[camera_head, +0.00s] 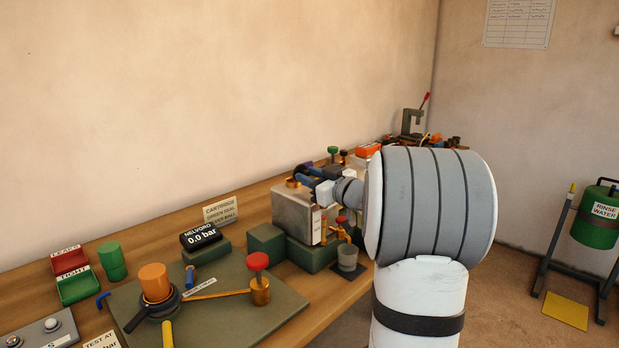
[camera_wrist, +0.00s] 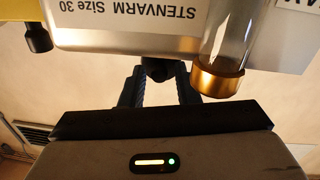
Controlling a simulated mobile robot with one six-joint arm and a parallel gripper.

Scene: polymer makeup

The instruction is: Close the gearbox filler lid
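The gearbox (camera_head: 292,214) is a pale grey metal box on green blocks at the middle of the bench in the head view. A brass ring (camera_head: 292,182) shows at its top left. In the wrist view the gearbox (camera_wrist: 110,38) fills the top, with the upside-down lettering "STENVARM Size 30". My gripper (camera_head: 309,174) is over the top of the box. In the wrist view, its two dark fingers (camera_wrist: 160,88) stand apart, with a small dark round part (camera_wrist: 157,69) between or just beyond them. I cannot tell whether they touch it. The lid cannot be made out clearly.
A clear tube with a brass collar (camera_wrist: 219,78) is close right of the fingers in the wrist view. A brass tap and a cup (camera_head: 347,258) stand before the gearbox. A red-knobbed brass valve (camera_head: 259,285) and orange cylinder (camera_head: 154,283) stand on the green plate.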

